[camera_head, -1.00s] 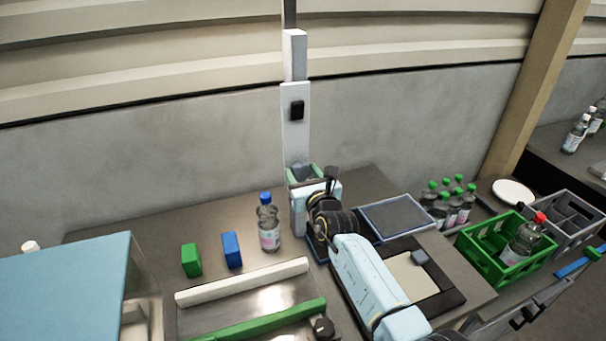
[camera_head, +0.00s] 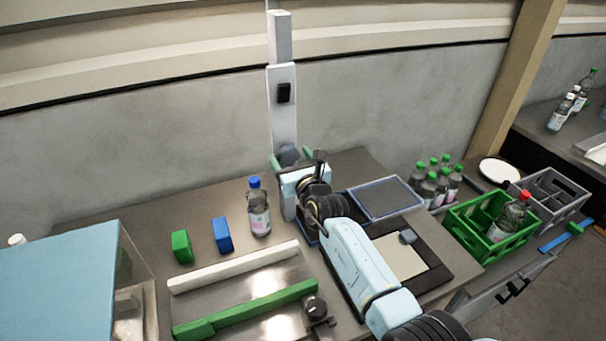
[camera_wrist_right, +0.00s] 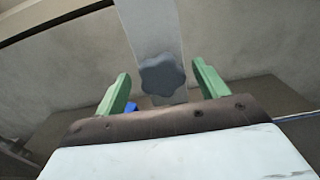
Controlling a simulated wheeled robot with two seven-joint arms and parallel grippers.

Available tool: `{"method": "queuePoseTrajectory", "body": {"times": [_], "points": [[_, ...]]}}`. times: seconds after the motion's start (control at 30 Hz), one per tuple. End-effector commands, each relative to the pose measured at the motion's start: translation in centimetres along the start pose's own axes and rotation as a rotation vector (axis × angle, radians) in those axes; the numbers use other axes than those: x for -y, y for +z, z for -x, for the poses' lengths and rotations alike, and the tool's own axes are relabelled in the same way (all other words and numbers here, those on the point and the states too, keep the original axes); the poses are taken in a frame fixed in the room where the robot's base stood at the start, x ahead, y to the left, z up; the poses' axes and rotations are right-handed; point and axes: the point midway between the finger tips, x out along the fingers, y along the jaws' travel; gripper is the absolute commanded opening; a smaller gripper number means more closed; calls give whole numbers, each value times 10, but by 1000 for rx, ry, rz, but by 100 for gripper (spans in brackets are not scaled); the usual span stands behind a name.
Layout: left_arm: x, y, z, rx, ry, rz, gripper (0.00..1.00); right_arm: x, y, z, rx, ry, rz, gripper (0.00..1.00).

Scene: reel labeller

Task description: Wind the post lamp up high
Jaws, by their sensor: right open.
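My right gripper (camera_head: 292,158) is at the post's foot. In the right wrist view its green fingers (camera_wrist_right: 161,85) are open, one on each side of the knob, with gaps between them and it. The lamp head is not clearly in view. My left gripper is not in view.
A blue-capped bottle (camera_head: 259,212) stands left of my right arm, near a blue block (camera_head: 222,235) and a green block (camera_head: 182,246). A dark tray (camera_head: 385,198) lies to the right. A green crate (camera_head: 487,244) holds a red-capped bottle (camera_head: 509,216).

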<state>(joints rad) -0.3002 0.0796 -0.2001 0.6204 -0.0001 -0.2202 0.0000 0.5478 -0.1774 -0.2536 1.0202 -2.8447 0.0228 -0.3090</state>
Motion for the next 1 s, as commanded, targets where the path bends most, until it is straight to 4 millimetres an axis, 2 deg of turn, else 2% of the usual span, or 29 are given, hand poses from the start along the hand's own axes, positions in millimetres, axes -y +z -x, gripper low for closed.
{"method": "queuePoseTrajectory", "body": {"times": [0.7, 1.0], "points": [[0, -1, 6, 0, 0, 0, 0, 0, -1, 107, -3, 0, 1, 72], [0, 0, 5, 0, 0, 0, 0, 0, 0, 127, -2, 0, 2, 72]]}}
